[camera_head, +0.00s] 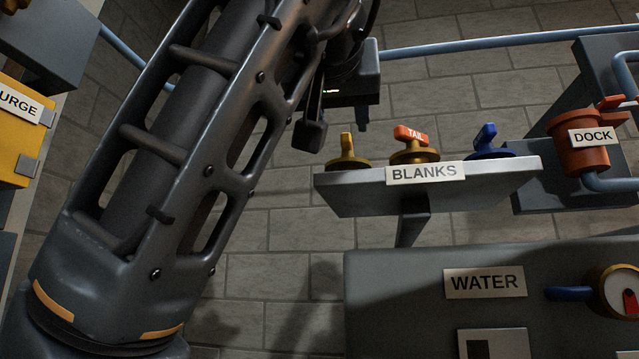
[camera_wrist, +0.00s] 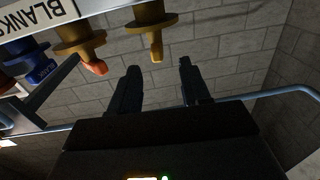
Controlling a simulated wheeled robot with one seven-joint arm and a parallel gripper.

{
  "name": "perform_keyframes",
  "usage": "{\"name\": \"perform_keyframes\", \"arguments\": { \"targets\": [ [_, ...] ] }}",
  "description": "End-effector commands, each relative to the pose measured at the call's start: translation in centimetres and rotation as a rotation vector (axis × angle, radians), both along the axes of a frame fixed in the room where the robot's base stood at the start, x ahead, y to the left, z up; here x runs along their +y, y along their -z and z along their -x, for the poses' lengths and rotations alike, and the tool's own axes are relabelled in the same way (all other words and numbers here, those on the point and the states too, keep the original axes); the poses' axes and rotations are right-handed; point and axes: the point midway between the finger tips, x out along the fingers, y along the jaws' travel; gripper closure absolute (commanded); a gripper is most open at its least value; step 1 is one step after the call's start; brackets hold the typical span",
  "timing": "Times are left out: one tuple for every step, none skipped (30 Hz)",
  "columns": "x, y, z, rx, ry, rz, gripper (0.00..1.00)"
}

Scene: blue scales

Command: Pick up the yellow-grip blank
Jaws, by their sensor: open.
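The yellow-grip blank (camera_head: 347,152) stands upright at the left end of the BLANKS shelf, with a yellow grip on a round brass-coloured flange. In the wrist view the same blank (camera_wrist: 150,22) shows at the top, its grip pointing down in the picture. My gripper (camera_head: 338,128) is just above and close to that blank in the head view. It is open and empty, and in the wrist view its two dark fingers (camera_wrist: 159,70) are spread apart, with the grip just beyond their tips and roughly between them. No contact is visible.
Farther right is the orange DOCK fitting (camera_head: 580,155). The WATER panel (camera_head: 400,290) is below. A blue pipe (camera_head: 500,42) runs along the brick wall.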

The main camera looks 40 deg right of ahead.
Motion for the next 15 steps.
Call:
{"name": "perform_keyframes", "arguments": {
  "targets": [
    [-0.2, -0.1, -0.1, 0.000, 0.000, -0.004, 0.53],
    [-0.4, -0.2, -0.2, 0.000, 0.001, -0.004, 0.53],
    [-0.7, -0.2, -0.4, 0.002, 0.001, -0.004, 0.53],
    [-0.9, -0.2, -0.6, 0.001, 0.001, -0.003, 0.53],
    [-1.2, -0.2, -0.8, 0.002, 0.001, -0.002, 0.53],
    [-1.6, -0.2, -1.0, 0.002, 0.002, -0.002, 0.53],
    [-1.8, -0.2, -1.2, 0.002, 0.002, -0.002, 0.53],
    [-2.0, -0.2, -1.4, 0.001, 0.001, -0.002, 0.53],
    [-2.3, -0.2, -1.6, 0.002, 0.002, -0.002, 0.53],
    [-2.6, -0.2, -1.8, 0.002, 0.002, -0.003, 0.53],
    [-2.9, -0.2, -2.0, 0.002, 0.002, -0.003, 0.53],
    [-3.3, -0.2, -2.2, 0.001, 0.001, -0.003, 0.53],
    [-3.7, -0.3, -2.5, 0.001, 0.002, -0.003, 0.53],
    [-4.1, -0.3, -2.8, 0.002, 0.003, -0.002, 0.53],
    [-4.6, -0.2, -3.1, 0.002, 0.003, -0.002, 0.53]
  ]
}}
